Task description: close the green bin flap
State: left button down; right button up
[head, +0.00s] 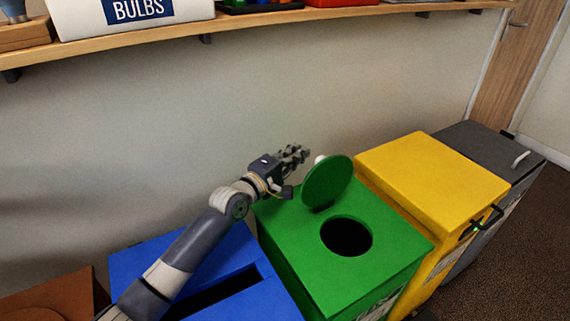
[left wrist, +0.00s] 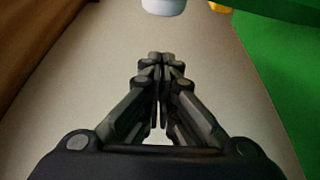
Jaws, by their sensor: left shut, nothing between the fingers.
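The green bin (head: 385,275) stands in the middle of the row, with a round dark hole in its top. Its round green flap (head: 328,182) stands raised behind the hole, tilted up on its hinge. A white knob (head: 320,159) shows at the flap's far upper edge; a whitish round thing, likely this knob, is at the top of the left wrist view (left wrist: 163,6). My left gripper (head: 298,153) is beside the flap, to its left and near the wall, shut and empty. Its closed fingers (left wrist: 160,75) show in the left wrist view. My right gripper is not in view.
A blue bin (head: 255,300) with a slot stands left, under my left arm; a brown bin (head: 60,298) is farther left. A yellow bin (head: 430,170) and a grey bin (head: 480,145) stand right. A wooden shelf (head: 260,19) with boxes runs along the wall above.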

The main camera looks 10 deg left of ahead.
aim_at(323, 180)
pick_arm(q)
jog(key=s+d, duration=0.2)
jog(key=s, duration=0.1)
jog(key=shift+s+p, duration=0.1)
jog(key=shift+p, duration=0.25)
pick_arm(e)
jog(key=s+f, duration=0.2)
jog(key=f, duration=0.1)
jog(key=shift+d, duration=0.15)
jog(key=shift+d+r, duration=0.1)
